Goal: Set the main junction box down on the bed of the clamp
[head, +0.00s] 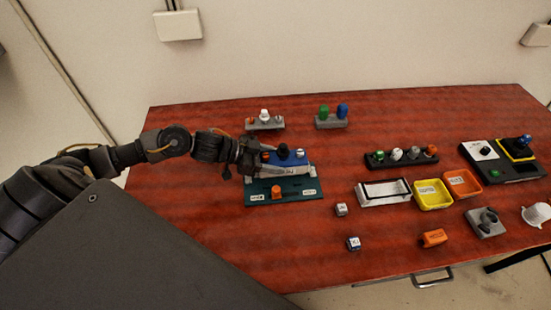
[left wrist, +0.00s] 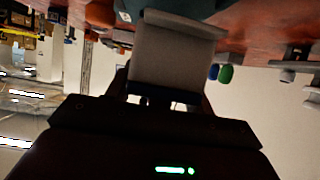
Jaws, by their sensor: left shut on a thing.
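In the left wrist view the box shows as a grey block (left wrist: 175,55) between the dark fingers (left wrist: 165,95). A dark green base (head: 299,197) with an orange knob (head: 277,191) and white labels, which looks like the clamp, lies on the table. The box overlaps its rear part; I cannot tell whether they touch. My right gripper is not in view.
Grey button blocks (head: 265,124) (head: 331,122) stand behind. To the right are a dark block with several knobs (head: 401,157), a white tray (head: 366,203), a yellow bin (head: 434,205) and an orange bin (head: 463,193). Small cubes (head: 341,209) (head: 353,243) lie nearer. The table's left front is clear.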

